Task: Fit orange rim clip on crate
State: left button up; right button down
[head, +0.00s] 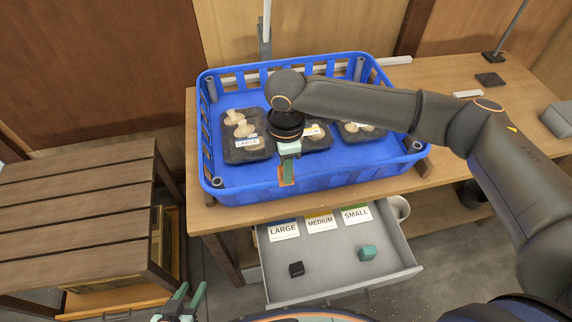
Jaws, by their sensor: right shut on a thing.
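The blue crate (240,193) stands on the wooden table and holds black trays of mushrooms. My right arm reaches over the crate from the right. My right gripper (287,161) points down at the crate's near wall, shut on the orange rim clip (286,178). The clip is upright at the near rim, left of its middle. The gripper hides its upper part, and I cannot tell whether it sits around the rim or just beside it. My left gripper (183,301) is low at the bottom left, empty, with its fingers apart.
Three mushroom trays lie in the crate, the left one (232,152) labelled LARGE. Below the table, an open grey drawer (335,275) holds LARGE, MEDIUM and SMALL cards, a black cube (296,269) and a green cube (367,253). A slatted wooden table (75,215) stands at left.

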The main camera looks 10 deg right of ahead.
jog(key=shift+f, duration=0.4)
jog(key=c, duration=0.6)
grip_release()
notch_tip(320, 180, up, 13)
jog(key=shift+f, duration=0.2)
jog(key=shift+s+f, duration=0.1)
jog(key=shift+s, duration=0.05)
